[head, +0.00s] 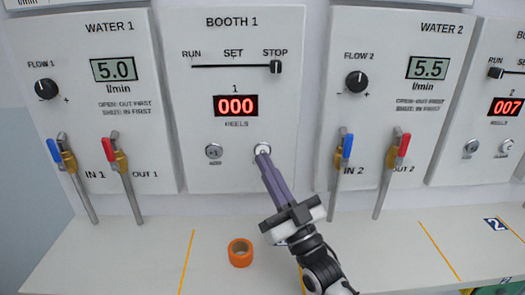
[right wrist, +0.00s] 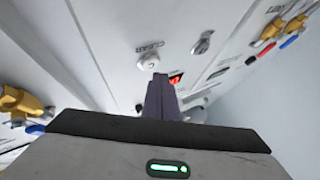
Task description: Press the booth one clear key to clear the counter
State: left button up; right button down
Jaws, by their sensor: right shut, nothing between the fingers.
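The booth 1 panel (head: 235,60) carries a red counter (head: 236,106) reading 000. Below it are a round +1 key (head: 214,152) on the left and the clear key (head: 263,149) on the right. My right gripper (head: 264,155) is shut and empty, its purple fingertips at the clear key and partly covering it and its label. In the right wrist view the clear key (right wrist: 149,61) shows just beyond the fingertips (right wrist: 159,78). I cannot tell whether they touch it. My left gripper is not in view.
The booth 1 slider (head: 275,67) stands at STOP. The water 1 panel (head: 80,40) and water 2 panel (head: 390,40) flank it, with red and blue valve handles. An orange ring (head: 240,252) sits on the pale counter top (head: 130,255). Part of another booth, reading 007, shows at right.

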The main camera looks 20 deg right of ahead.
jog(key=s, duration=0.1)
jog(key=s+a+p, duration=0.1)
jog(key=s, duration=0.1)
jog(key=s+p, duration=0.1)
jog(key=shift+s+a, duration=0.25)
jog(key=shift+s, duration=0.15)
dwell(0.7)
